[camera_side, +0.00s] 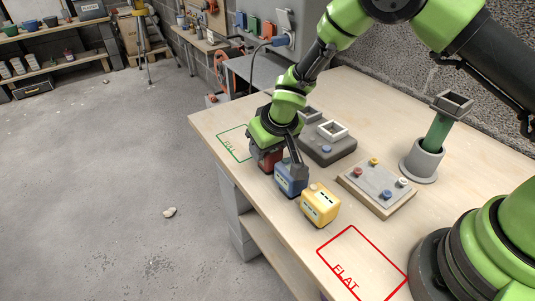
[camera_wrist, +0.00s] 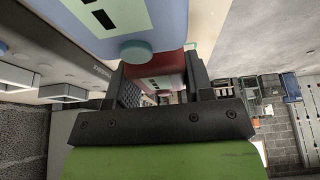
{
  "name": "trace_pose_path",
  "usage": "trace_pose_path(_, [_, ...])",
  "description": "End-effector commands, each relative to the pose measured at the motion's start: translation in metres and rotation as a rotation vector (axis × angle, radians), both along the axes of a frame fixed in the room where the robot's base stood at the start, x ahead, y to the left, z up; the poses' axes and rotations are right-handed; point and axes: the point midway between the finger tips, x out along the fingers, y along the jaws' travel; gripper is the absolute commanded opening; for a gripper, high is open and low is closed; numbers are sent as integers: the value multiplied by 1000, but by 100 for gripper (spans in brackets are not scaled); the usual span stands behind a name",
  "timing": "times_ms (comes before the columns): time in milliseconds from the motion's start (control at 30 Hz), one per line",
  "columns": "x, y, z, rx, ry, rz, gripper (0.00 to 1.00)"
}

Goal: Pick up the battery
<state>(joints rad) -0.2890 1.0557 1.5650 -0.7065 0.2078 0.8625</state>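Three block-shaped batteries stand in a row near the table's front edge in the side view: a red one (camera_side: 267,158), a blue one (camera_side: 290,181) and a yellow one (camera_side: 320,206). My gripper (camera_side: 284,158) is low over the red and blue ones, one dark finger slanting down close to the blue battery. In the wrist view the red battery (camera_wrist: 158,66) lies between the two fingers of my gripper (camera_wrist: 160,88). The blue battery (camera_wrist: 108,22) with its teal cap (camera_wrist: 135,50) is just beside them. Whether the fingers press on the red battery is unclear.
A dark grey charger-like box (camera_side: 327,147) with square sockets stands behind the batteries. A button panel (camera_side: 377,188), a grey cup (camera_side: 421,160) holding a green post, and a red "FLAT" outline (camera_side: 362,262) lie to the right. A green outline (camera_side: 233,143) lies left.

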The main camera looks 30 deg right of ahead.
Motion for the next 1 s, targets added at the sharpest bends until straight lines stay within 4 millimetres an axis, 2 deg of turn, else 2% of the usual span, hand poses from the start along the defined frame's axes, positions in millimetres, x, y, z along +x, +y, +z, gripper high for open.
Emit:
trace_pose_path(267, [0, 0, 1, 1, -2, 0, 18])
trace_pose_path(367, [1, 0, 7, 0, -4, 0, 18])
trace_pose_path(467, [1, 0, 22, 2, -6, -1, 18])
trace_pose_path(700, [1, 0, 73, 3, -8, -1, 18])
trace_pose_path(833, [0, -1, 93, 1, -5, -1, 18])
trace_pose_path(1000, [-14, -24, 121, 2, -1, -6, 18])
